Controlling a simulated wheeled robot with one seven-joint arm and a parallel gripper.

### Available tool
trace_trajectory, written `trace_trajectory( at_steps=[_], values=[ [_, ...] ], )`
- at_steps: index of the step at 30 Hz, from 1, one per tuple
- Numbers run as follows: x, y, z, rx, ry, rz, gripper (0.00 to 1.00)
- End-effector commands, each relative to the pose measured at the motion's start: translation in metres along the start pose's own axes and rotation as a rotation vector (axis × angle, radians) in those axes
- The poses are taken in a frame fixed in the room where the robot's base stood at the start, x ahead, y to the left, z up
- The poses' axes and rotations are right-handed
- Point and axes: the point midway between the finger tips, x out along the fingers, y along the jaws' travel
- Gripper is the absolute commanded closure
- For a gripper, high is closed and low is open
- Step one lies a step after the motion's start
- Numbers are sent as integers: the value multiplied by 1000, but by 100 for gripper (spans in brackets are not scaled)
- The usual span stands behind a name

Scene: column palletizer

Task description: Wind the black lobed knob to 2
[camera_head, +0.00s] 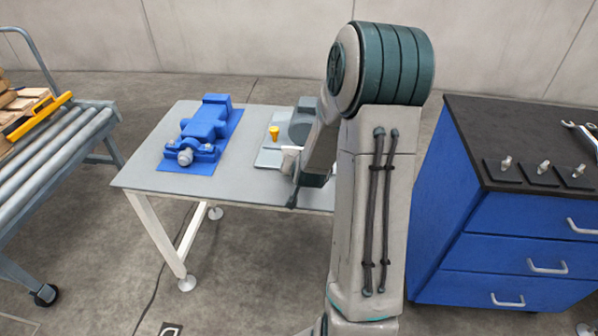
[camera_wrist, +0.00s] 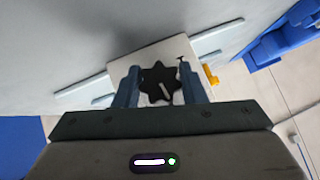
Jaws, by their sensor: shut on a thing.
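The black lobed knob (camera_wrist: 156,86) shows in the wrist view, with a pale pointer line on its face. It sits on a light plate (camera_wrist: 120,67) with a small dark mark near its upper right corner. My gripper (camera_wrist: 159,88) has one finger on each side of the knob and is shut on it. The pointer line slants toward the lower right in the wrist view. I cannot read any numbers on the plate. In the head view my arm hides the knob.
A grey table (camera_head: 144,172) bears a blue vise-like device (camera_head: 205,125) on a blue mat and a yellow knob (camera_head: 274,132). A roller conveyor (camera_head: 50,150) stands at left. A blue drawer cabinet (camera_head: 520,230) with a black top stands at right.

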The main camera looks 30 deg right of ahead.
Motion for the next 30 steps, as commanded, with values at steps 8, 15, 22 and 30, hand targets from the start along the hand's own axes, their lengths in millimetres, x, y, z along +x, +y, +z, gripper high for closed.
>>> trace_trajectory(
  at_steps=[8, 15, 22, 30],
  values=[
    [-2, -4, 0, -111, -3, 102, 86],
    [-3, -4, -1, -205, -5, 196, 86],
    [-4, -4, -2, -297, -6, 289, 86],
    [-5, -4, -3, -423, -5, 414, 86]
  ],
)
